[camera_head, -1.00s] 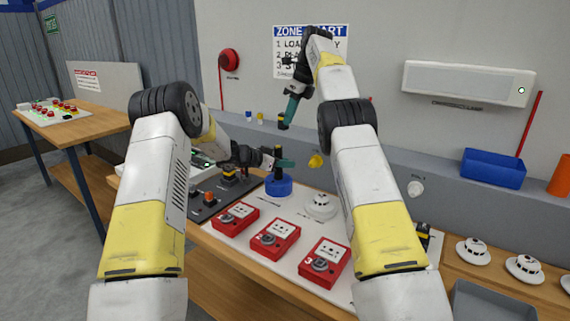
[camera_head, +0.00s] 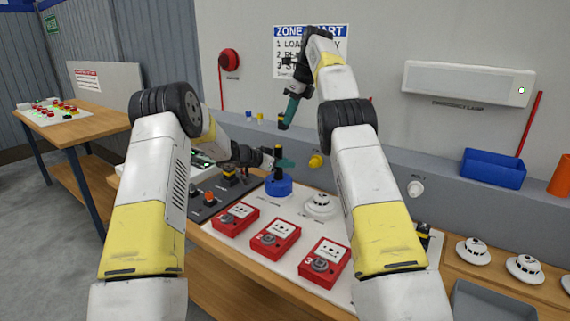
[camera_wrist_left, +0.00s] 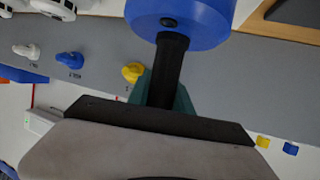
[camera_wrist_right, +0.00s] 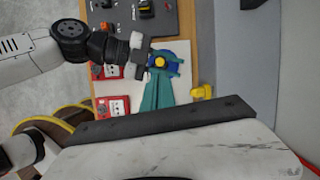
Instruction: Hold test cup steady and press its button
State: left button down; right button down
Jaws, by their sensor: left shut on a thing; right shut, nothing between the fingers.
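The test cup has a blue round base (camera_head: 279,186) and a black stem. It stands upright near the back left of the white board; I cannot tell whether it touches the board. My left gripper (camera_head: 282,162) is shut on the stem, and the left wrist view shows the stem (camera_wrist_left: 170,65) between its teal fingers. In the right wrist view a round yellow button (camera_wrist_right: 160,62) shows from above, with part of the blue base (camera_wrist_right: 178,68). My right gripper (camera_head: 284,124) is shut and empty, pointing down, above and apart from the cup.
Red call points (camera_head: 275,236) line the front of the board. A yellow knob (camera_head: 316,161) is on the grey ledge behind. A blue bin (camera_head: 492,168) stands at right.

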aim_at(278, 148)
dwell(0.6)
jog(key=a+n+t+h, duration=0.1)
jog(key=n+t, duration=0.1)
jog(key=n, duration=0.3)
jog(key=a+r+n+t+h, duration=0.1)
jog(key=n+t, duration=0.2)
jog(key=n, duration=0.1)
jog(key=w+a+r+n+t+h, duration=0.1)
jog(key=n+t, duration=0.1)
jog(key=n, duration=0.3)
jog(key=shift+a+n+h, duration=0.3)
jog(key=shift+a, duration=0.1)
jog(key=shift+f, duration=0.1)
jog(key=shift+f, duration=4.35)
jog(key=shift+f, duration=0.4)
